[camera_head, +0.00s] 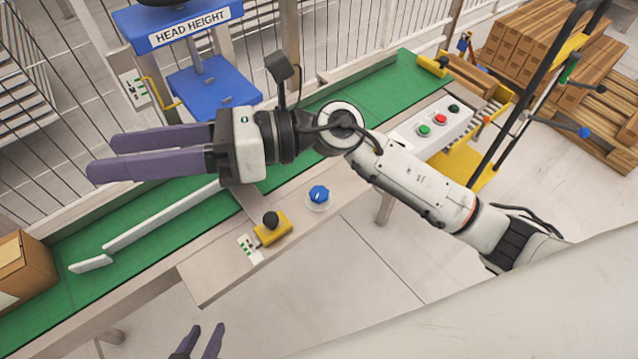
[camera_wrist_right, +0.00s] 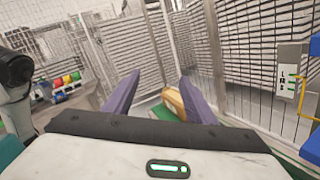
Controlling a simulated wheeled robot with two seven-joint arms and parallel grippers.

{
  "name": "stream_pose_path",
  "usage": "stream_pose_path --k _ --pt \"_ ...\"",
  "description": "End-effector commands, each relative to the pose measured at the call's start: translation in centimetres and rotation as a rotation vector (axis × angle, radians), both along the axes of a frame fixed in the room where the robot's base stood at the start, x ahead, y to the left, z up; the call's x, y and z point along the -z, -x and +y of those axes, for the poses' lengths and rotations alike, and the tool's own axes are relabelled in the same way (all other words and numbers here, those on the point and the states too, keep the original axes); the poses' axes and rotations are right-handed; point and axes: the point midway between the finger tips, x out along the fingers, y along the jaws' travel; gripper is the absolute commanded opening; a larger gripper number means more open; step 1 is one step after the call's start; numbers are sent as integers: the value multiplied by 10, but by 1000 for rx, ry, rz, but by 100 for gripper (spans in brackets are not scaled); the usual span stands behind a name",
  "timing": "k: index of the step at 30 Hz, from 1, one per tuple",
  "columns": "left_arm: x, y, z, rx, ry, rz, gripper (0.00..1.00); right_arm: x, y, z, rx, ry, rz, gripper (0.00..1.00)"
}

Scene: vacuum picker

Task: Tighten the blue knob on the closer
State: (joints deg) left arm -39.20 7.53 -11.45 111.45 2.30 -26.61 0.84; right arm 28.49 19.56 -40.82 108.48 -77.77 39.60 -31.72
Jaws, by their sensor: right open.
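A blue knob (camera_head: 319,194) sits on a round white base on the grey worktop, below my right wrist. A blue ball-ended lever (camera_head: 584,132) shows at the far right; no label tells which part is the closer. A blue head unit (camera_head: 180,25) marked HEAD HEIGHT stands over the belt. My right gripper (camera_head: 104,154) is open and empty, its purple fingers pointing left above the belt, away from the blue knob. It also shows in the right wrist view (camera_wrist_right: 158,84). My left gripper (camera_head: 206,328) shows only its fingertips at the bottom edge, apart and empty.
A green belt (camera_head: 400,80) runs diagonally under my right arm, with a cardboard box (camera_head: 22,268) at its left end. A yellow block with a black knob (camera_head: 272,227) and a button panel (camera_head: 432,125) flank the blue knob. Wire fencing (camera_head: 60,110) stands behind.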

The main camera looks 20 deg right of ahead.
Motion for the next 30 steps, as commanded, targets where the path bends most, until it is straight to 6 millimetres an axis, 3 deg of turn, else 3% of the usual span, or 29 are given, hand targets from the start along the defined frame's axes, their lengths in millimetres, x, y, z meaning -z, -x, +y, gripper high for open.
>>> stream_pose_path --k 2,4,6,9,13,17,23,30 --pt "1 1 0 -1 0 2 31 53 5 -1 -122 295 -190 51" --pt "1 2 0 0 0 3 31 102 -1 -23 -223 560 -322 51" --pt "1 2 0 0 0 3 31 141 -15 -60 -311 815 -416 51" --pt "1 2 0 0 0 4 31 173 -40 -125 -409 1140 -482 51" --pt "1 2 0 0 0 4 31 180 -65 -197 -489 1442 -488 51" --pt "1 2 0 0 1 4 31 177 -75 -236 -526 1595 -467 51" --pt "0 2 0 0 1 4 31 194 -75 -247 -539 1632 -453 51" --pt "-1 3 0 0 1 5 31 239 -75 -246 -538 1628 -453 51"
